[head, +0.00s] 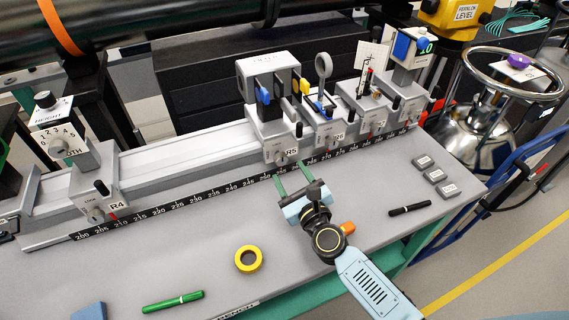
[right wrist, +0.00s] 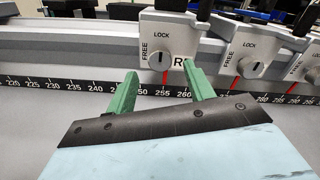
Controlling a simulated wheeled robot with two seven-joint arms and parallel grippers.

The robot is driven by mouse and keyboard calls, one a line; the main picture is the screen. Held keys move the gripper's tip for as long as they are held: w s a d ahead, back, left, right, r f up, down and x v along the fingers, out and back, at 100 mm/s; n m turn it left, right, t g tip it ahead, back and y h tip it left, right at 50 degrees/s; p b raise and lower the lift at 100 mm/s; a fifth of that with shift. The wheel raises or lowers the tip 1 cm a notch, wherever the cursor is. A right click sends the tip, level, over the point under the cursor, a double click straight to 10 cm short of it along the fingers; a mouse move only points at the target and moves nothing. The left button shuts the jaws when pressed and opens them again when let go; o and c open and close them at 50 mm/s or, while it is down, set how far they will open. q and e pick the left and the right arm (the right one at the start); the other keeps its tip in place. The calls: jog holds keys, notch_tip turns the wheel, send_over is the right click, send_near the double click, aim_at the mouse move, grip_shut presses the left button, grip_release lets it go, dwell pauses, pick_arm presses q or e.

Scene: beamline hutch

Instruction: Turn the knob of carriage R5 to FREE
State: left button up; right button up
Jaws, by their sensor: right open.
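Carriage R5 (head: 267,128) is a grey block on the rail, carrying a boxy holder with a blue and a yellow part. Its round grey knob (head: 281,160) is on the lower front; it also shows in the right wrist view (right wrist: 160,60). There, LOCK is printed above the knob and FREE at its left. The knob's dark mark is about upright, toward LOCK. My right gripper (head: 293,176) is open and empty, its green fingers in front of and below the knob, apart from it. In the right wrist view, the fingertips (right wrist: 160,74) stand either side of the knob.
Carriage R4 (head: 98,185) stands far left on the rail (head: 190,155); R6 (head: 328,132) and others stand close right of R5. A scale strip runs below. Yellow tape (head: 239,254), a green pen (head: 172,302), a black marker (head: 409,209) and grey blocks lie on the bench.

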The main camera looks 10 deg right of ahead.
aim_at(282, 161)
jog(key=shift+w+a, duration=0.25)
jog(key=shift+w, duration=0.85)
jog(key=shift+w+a, duration=0.2)
jog(key=shift+w, duration=0.85)
jog(key=c, duration=1)
